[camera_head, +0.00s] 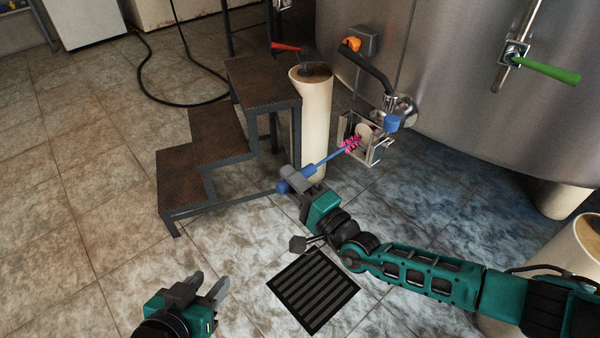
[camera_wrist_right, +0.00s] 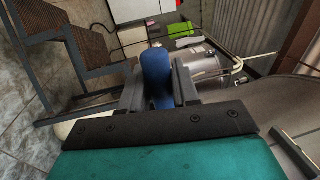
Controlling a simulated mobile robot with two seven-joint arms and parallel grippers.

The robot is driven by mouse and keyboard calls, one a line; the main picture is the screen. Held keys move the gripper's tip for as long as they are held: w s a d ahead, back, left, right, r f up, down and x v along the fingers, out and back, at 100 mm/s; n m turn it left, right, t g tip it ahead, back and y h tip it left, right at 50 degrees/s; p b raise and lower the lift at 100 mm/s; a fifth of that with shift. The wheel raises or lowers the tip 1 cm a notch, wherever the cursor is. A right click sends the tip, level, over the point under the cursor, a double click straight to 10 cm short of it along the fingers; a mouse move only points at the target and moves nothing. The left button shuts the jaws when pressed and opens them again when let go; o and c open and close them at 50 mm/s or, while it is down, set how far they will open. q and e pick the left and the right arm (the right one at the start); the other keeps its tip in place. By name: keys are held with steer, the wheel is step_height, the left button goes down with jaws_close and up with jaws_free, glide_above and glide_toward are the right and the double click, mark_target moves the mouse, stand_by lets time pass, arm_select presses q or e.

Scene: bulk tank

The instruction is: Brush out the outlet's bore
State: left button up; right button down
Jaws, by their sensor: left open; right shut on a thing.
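My right gripper (camera_head: 297,180) is shut on the blue handle of a brush (camera_head: 318,166). The brush points up and right, and its pink bristle head (camera_head: 350,144) is beside an open metal bracket (camera_head: 378,152) below the tank's outlet (camera_head: 402,107). The bristles appear outside the outlet; their exact depth is unclear. A blue part (camera_head: 392,123) sits at the outlet. In the right wrist view the blue handle (camera_wrist_right: 155,75) stands between the fingers, with a metal cylinder (camera_wrist_right: 205,68) behind it. My left gripper (camera_head: 212,284) is open and empty, low over the floor.
The steel tank (camera_head: 450,70) fills the upper right, with a green-handled valve (camera_head: 545,68). A cream tank leg or post (camera_head: 316,115) and dark steps (camera_head: 205,135) stand left of the brush. A floor drain (camera_head: 313,290) lies below.

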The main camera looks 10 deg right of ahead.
mark_target(313, 168)
steer(key=shift+s+a, duration=0.15)
steer(key=shift+a, duration=0.1)
steer(key=shift+w+d+b, duration=0.4)
steer(key=shift+d+b, duration=0.05)
steer(key=shift+d, duration=0.1)
steer(key=shift+w+d+b, duration=0.8)
steer(key=shift+w+d, duration=0.1)
steer(key=shift+d, duration=0.3)
steer(key=shift+w+d, duration=0.65)
steer(key=shift+d, duration=0.25)
